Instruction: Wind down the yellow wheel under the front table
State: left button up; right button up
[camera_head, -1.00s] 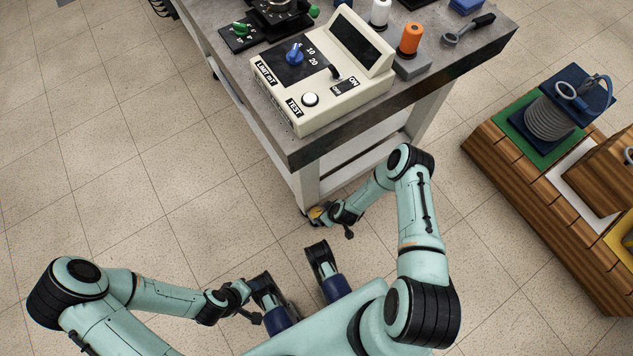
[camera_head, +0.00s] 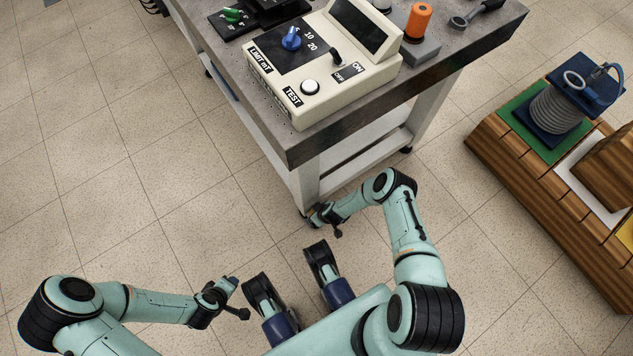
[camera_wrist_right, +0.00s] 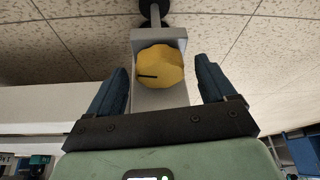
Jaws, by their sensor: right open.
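The yellow wheel (camera_wrist_right: 160,67) shows in the right wrist view as a lobed knob with a short black mark on its left side. It sits on a grey bracket, with a black caster beyond it. My right gripper (camera_wrist_right: 161,82) is open, with one blue finger on each side of the wheel and visible gaps between. In the head view my right gripper (camera_head: 318,218) is at the foot of the front table's (camera_head: 235,110) near leg, and the wheel is hidden there. My left gripper (camera_head: 232,293) is over the floor at lower left, away from the table; its jaw opening is unclear.
A cream control box (camera_head: 325,80) with a blue knob and white button stands on the table. A wooden stand (camera_head: 510,185) with a grey coil (camera_head: 552,110) is at right. Floor left of the table is clear.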

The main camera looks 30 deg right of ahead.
jog(key=c, duration=1.1)
jog(key=shift+o, duration=0.2)
jog(key=shift+a+m+h, duration=0.1)
jog(key=shift+m+h, duration=0.2)
jog(key=shift+m, duration=0.5)
jog(key=shift+m+h, duration=0.3)
jog(key=shift+m, duration=0.4)
jog(key=o, duration=1.1)
jog(key=shift+c, duration=0.2)
jog(key=shift+r, duration=0.1)
